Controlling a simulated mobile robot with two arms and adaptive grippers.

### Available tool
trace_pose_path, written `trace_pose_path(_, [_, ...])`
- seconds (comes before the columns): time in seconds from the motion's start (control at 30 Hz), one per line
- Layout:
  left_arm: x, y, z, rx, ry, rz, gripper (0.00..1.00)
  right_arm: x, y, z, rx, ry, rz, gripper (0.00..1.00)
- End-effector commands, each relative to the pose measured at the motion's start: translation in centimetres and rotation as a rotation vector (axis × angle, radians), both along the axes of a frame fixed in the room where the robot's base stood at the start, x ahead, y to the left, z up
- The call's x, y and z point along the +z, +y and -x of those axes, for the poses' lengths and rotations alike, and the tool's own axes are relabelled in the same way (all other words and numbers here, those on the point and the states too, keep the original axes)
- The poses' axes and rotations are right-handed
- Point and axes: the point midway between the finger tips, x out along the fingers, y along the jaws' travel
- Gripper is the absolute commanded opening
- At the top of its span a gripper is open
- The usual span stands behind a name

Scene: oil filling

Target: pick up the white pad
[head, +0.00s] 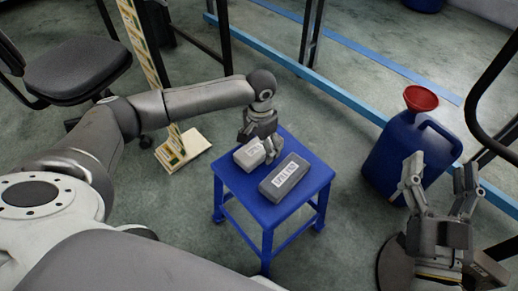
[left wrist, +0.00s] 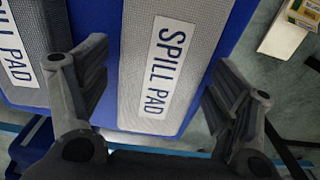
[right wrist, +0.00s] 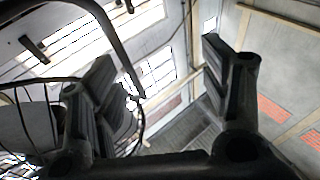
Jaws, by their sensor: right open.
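The white pad (head: 249,155) lies on a blue stool (head: 228,182). A darker grey pad (head: 285,178) lies beside it on the right. My left gripper (head: 264,143) is over the far end of the white pad. In the left wrist view, its open fingers stand on either side of the white pad (left wrist: 150,45), which has a "SPILL PAD" label. Small gaps show between fingers and pad. The grey pad (left wrist: 22,55) is at the left of that view. My right gripper (head: 438,180) is open, empty and raised at the right, away from the stool.
A blue jug (head: 400,155) with a red funnel (head: 421,98) stands on the floor right of the stool. A black chair (head: 75,70) is at the upper left. A blue floor-level rail (head: 340,90) runs behind the stool. The floor in front of the stool is clear.

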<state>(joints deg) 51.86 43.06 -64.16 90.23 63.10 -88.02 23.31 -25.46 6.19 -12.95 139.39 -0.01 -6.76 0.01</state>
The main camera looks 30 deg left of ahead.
Motion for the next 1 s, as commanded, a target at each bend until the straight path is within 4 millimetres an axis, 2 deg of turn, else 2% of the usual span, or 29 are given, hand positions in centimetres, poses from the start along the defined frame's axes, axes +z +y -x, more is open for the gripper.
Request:
trace_pose_path(0.07, [0.0,0.0,0.0,0.000,0.000,0.000,0.68,0.0,0.0,0.0,0.000,0.001,0.000,0.70])
trace_pose_path(0.3, [0.0,0.0,0.0,0.000,0.000,0.000,0.37,0.0,0.0,0.0,-0.001,0.001,0.000,0.70])
trace_pose_path(0.73, [0.4,0.0,0.0,0.000,-0.001,0.000,0.36,-0.4,0.0,-0.2,-0.001,0.029,0.007,0.70])
trace_pose_path(1.0, [1.8,-0.1,-0.1,0.000,-0.002,0.002,0.36,-3.9,-0.4,-0.5,-0.013,0.221,0.058,0.70])
